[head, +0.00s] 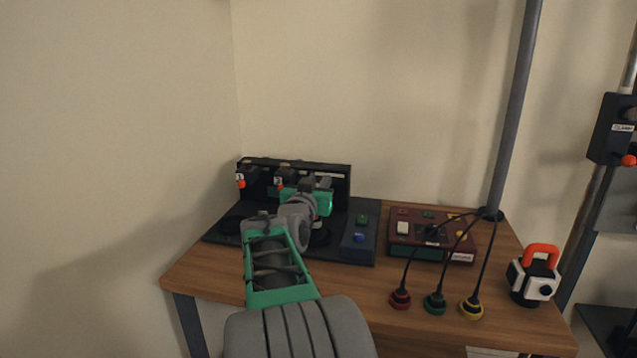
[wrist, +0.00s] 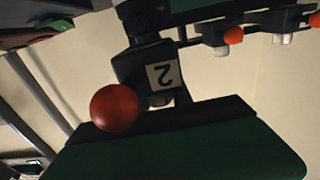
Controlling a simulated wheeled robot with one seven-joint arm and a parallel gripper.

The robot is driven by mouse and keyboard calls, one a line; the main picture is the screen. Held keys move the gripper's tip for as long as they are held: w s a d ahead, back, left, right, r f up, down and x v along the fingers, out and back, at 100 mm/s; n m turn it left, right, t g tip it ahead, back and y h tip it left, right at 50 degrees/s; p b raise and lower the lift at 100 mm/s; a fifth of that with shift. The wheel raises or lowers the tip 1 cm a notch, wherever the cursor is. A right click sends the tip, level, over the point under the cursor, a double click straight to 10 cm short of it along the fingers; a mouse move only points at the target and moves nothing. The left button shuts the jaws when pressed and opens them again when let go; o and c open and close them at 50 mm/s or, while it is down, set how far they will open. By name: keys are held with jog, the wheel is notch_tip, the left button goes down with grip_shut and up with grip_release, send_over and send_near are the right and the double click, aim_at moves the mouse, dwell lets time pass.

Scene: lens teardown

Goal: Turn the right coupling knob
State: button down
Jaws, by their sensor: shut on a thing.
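The coupling station's black back panel (head: 344,174) stands at the back left of the wooden table. Two couplings with orange balls show on its left and middle. My green gripper (head: 318,190) is at the panel's right end and covers the right coupling there. The exact contact is hidden. Two other couplings with orange balls (wrist: 233,35) show at the upper right of the wrist view.
A dark base plate (head: 222,226) lies under the panel, with a blue-grey button box (head: 359,236) at its right. A dark red control box (head: 460,250) has cables to red, green and yellow plugs (head: 435,304). A white-and-black device with an orange handle (head: 540,252) stands at right.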

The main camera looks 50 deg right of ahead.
jog(key=shift+f, duration=0.1)
jog(key=shift+w+f+g+b, duration=0.15)
jog(key=shift+g+b, duration=0.15)
jog(key=shift+b, duration=0.25)
jog(key=shift+m+g+h+b, duration=0.4)
jog(key=shift+m+g+b, duration=0.05)
jog(key=shift+m+g, duration=0.15)
jog(key=shift+s+d+r+m+g+b, duration=0.15)
jog(key=shift+s+m+g, duration=0.1)
jog(key=shift+m+g, duration=0.35)
jog(key=shift+s+a+r+m+g+b, duration=0.15)
jog(key=shift+s+m+g, duration=0.15)
jog(key=shift+g, duration=0.5)
jog(key=shift+d, duration=0.1)
jog(key=c, duration=1.1)
grip_release()
